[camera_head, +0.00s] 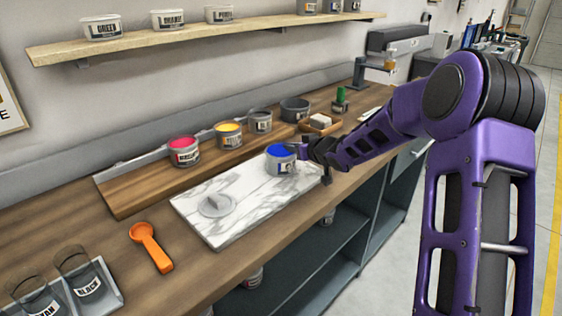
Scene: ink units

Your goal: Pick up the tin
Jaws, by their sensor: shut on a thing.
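A tin of blue ink (278,166), grey with a pale label, is at the right end of the white marble slab (237,194). My gripper (297,154) reaches in from the right and is shut on the blue tin at its right side. The fingers are small in this view and partly hidden by the tin and the wrist. I cannot tell whether the tin touches the slab or is just above it. Three other tins stand in a row behind: a magenta one (184,152), a yellow one (229,136) and a grey one (260,123).
A grey lid-like disc (216,206) lies on the slab. An orange scoop (151,247) lies on the bench at the left, near a tray with dark glass jars (78,272). A dark bowl (295,108) stands behind. A shelf (180,42) with labelled tubs hangs above.

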